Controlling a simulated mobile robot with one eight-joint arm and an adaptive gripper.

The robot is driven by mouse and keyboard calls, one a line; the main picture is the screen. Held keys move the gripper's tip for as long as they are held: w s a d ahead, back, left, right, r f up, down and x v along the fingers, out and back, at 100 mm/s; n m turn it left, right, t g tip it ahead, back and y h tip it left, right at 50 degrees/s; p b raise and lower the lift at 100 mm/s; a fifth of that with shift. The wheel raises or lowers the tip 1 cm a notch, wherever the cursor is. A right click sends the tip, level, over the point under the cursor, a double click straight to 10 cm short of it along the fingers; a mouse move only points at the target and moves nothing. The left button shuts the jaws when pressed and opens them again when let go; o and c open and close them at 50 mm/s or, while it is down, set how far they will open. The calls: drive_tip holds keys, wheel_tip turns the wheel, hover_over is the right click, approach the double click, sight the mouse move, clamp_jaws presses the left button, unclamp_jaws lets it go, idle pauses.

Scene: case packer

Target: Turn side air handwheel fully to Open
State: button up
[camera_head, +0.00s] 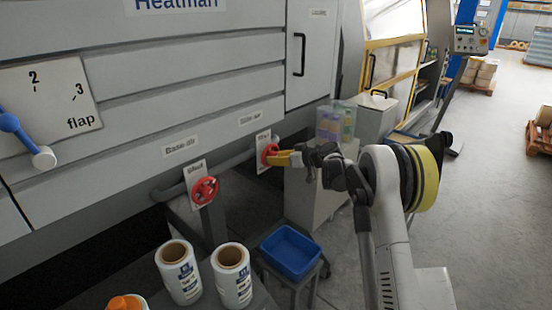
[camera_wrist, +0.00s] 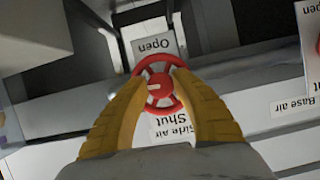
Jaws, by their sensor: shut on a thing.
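The side air handwheel (camera_head: 268,153) is a small red spoked wheel on a grey pipe under the machine's front panel. In the wrist view the red wheel (camera_wrist: 158,84) sits between my yellow fingertips. My gripper (camera_head: 291,158) is shut on the wheel, with one finger on each side of its rim. The wrist picture is upside down, and my right finger partly covers the "Side air" text.
The red base air handwheel (camera_head: 204,190) is on the same pipe to the left. A blue tray (camera_head: 291,252) on a stand and two white rolls (camera_head: 231,276) are below. A grey cabinet (camera_head: 310,198) stands close behind my gripper. Open floor lies to the right.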

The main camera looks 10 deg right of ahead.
drive_tip(key=m+y, duration=0.2)
drive_tip(key=m, duration=0.1)
drive_tip(key=m+g+y+b, duration=0.1)
drive_tip(key=m+y, duration=0.1)
drive_tip(key=m, duration=0.1)
drive_tip(key=shift+g, duration=0.3)
drive_tip(key=m+y+b, duration=0.1)
drive_tip(key=m, duration=0.3)
drive_tip(key=shift+y, duration=0.4)
drive_tip(key=shift+m+y+b, duration=0.6)
drive_tip(key=shift+m+b, duration=0.05)
drive_tip(key=shift+m, duration=0.85)
drive_tip(key=o, duration=1.2)
